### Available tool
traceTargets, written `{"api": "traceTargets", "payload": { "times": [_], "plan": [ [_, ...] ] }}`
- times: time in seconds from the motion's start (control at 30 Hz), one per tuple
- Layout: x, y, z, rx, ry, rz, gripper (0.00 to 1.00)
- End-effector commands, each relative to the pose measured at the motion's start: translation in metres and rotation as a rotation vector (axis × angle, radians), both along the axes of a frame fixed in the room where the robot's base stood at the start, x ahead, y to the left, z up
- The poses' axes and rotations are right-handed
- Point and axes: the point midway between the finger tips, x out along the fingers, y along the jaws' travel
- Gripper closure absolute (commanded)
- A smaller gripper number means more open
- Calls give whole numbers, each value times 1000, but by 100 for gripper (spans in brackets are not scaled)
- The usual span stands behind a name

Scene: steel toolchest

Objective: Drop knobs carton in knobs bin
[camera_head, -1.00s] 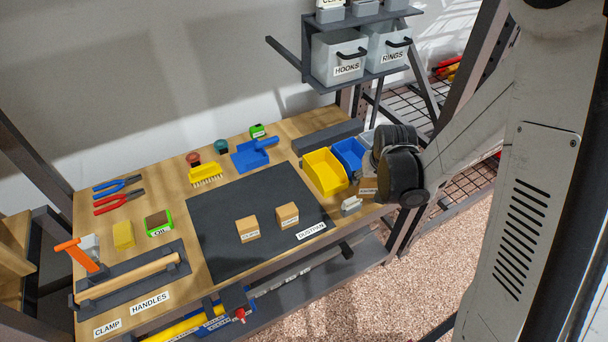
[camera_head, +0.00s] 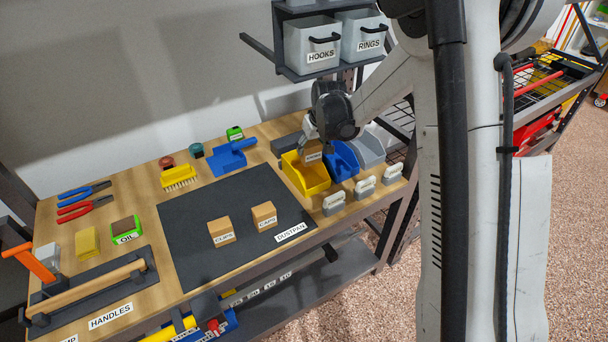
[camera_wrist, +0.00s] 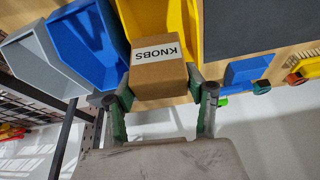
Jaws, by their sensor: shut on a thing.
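The knobs carton (camera_head: 313,151) is a small brown box with a white label. In the wrist view its label reads KNOBS on the carton (camera_wrist: 159,83). My gripper (camera_head: 310,145) is shut on it, with one finger on each side; the gripper (camera_wrist: 163,98) also shows in the wrist view. The carton is held over the yellow bin (camera_head: 292,174), towards its right side, next to the blue bin (camera_head: 341,162). Whether it touches the bin, I cannot tell. White tags stand in front of the bins; I cannot read them.
A grey bin (camera_head: 370,150) stands right of the blue one. Cartons marked CLIPS (camera_head: 221,231) and CAPS (camera_head: 264,215) sit on the dark mat (camera_head: 190,215). The HOOKS tub (camera_head: 312,45) and RINGS tub (camera_head: 361,37) hang on a shelf above.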

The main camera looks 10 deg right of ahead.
Motion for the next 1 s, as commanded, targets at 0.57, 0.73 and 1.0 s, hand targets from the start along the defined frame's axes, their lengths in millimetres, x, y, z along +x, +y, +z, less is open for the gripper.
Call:
{"api": "traceTargets", "payload": {
  "times": [0.57,0.73,1.0],
  "plan": [
    [0,0,-38,0,0,0,81],
    [0,0,-38,0,0,0,41],
    [0,0,-38,0,0,0,29]
  ]
}}
